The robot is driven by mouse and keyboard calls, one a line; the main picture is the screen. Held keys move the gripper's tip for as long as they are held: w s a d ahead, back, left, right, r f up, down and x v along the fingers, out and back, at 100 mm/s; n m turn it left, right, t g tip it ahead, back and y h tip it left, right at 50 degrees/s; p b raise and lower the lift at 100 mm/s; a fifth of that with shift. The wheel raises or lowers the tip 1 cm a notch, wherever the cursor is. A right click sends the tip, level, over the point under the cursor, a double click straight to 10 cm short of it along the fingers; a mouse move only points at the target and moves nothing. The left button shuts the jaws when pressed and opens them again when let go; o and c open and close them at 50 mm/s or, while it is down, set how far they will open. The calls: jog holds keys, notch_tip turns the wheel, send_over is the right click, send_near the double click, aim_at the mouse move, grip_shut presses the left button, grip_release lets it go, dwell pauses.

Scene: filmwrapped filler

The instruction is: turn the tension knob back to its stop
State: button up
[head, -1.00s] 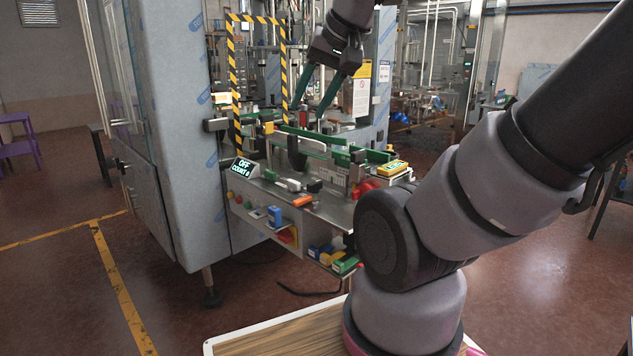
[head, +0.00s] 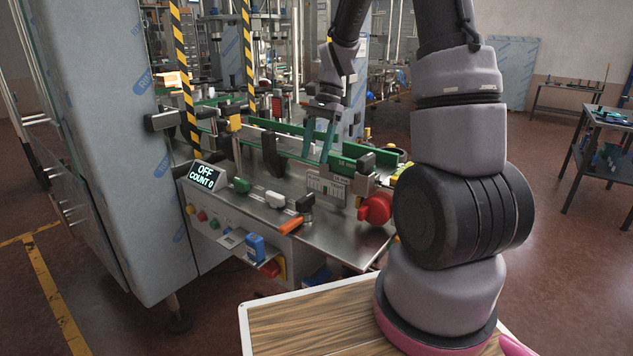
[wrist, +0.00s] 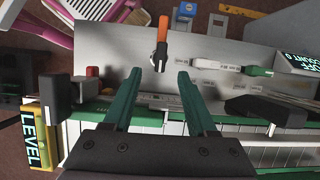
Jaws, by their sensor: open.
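A red round knob (head: 376,208) sits at the right end of the machine's front plate in the head view. No tension label is readable, so I cannot tell for sure that it is the tension knob. My gripper (head: 318,157) is open and empty, its green fingers pointing down over the green-railed conveyor, left of and behind the red knob. In the wrist view my gripper (wrist: 159,78) shows both fingers apart with nothing between them. An orange-handled lever (wrist: 161,35) lies beyond the fingertips. I cannot make out the red knob clearly there.
A display (head: 203,176) reads OFF, COUNT 0. White (head: 275,199) and green (head: 241,185) handles and the orange lever (head: 291,225) stand on the metal plate. Black-yellow guard posts (head: 184,80) rise at the left. A yellow LEVEL block (wrist: 35,140) is beside the conveyor.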

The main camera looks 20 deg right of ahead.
aim_at(306, 197)
jog(key=x, duration=0.7)
jog(key=w+x, duration=0.1)
jog(key=x, duration=0.3)
jog(key=shift+s+d+f, duration=0.1)
jog(key=shift+d+f, duration=0.2)
jog(key=shift+f, duration=0.15)
grip_shut()
